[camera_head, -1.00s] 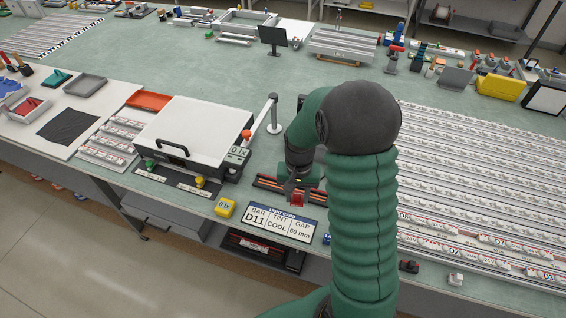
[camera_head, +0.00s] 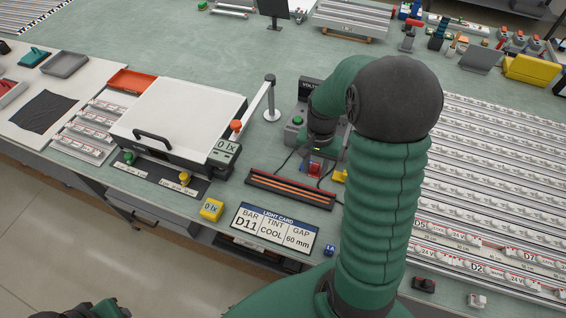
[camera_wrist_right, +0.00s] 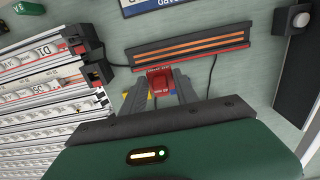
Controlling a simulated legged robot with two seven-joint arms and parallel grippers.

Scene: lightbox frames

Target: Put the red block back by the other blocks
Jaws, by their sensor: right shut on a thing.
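The red block (camera_head: 316,169) is between the fingers of my right gripper (camera_head: 317,162), just beyond the black rail with copper strips (camera_head: 290,189). In the right wrist view the red block (camera_wrist_right: 160,80) sits between the two grey fingers, near the edge of the copper-striped rail (camera_wrist_right: 188,47). I cannot tell whether it touches the table. A yellow block (camera_head: 340,176) is to its right, partly hidden by my arm. A small blue block (camera_head: 330,250) lies right of the light card. Part of my left gripper (camera_head: 100,309) shows at the bottom left; its fingers are unclear.
The light card (camera_head: 275,230) lies near the front edge. A voltage unit (camera_head: 307,92) stands behind my gripper. Rows of light bars (camera_head: 490,180) fill the right.

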